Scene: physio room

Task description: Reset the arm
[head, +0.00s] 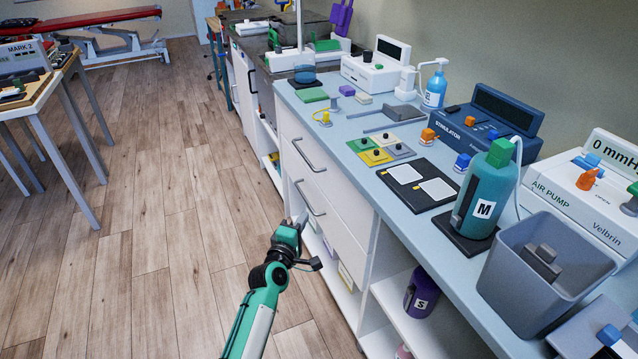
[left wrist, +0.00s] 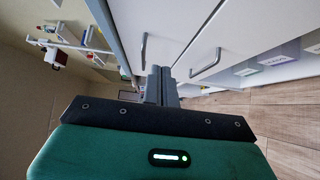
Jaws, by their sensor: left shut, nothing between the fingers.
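My left arm (head: 262,305) is green, white and black and reaches up from the bottom of the head view. Its gripper (head: 303,217) is in front of the white drawer cabinet (head: 335,232), near the lower drawer handle. In the left wrist view the fingers (left wrist: 161,72) are together with nothing between them. They point toward the white drawer fronts, with a handle on each side. Whether they touch the cabinet, I cannot tell. My right arm and gripper are not in view.
The blue counter (head: 420,235) holds a green bottle marked M (head: 486,195), a grey bin (head: 545,275), a stimulator (head: 490,122) and an air pump (head: 590,190). Open shelves hold a purple bottle (head: 421,292). A table (head: 45,95) stands left. Wooden floor between is clear.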

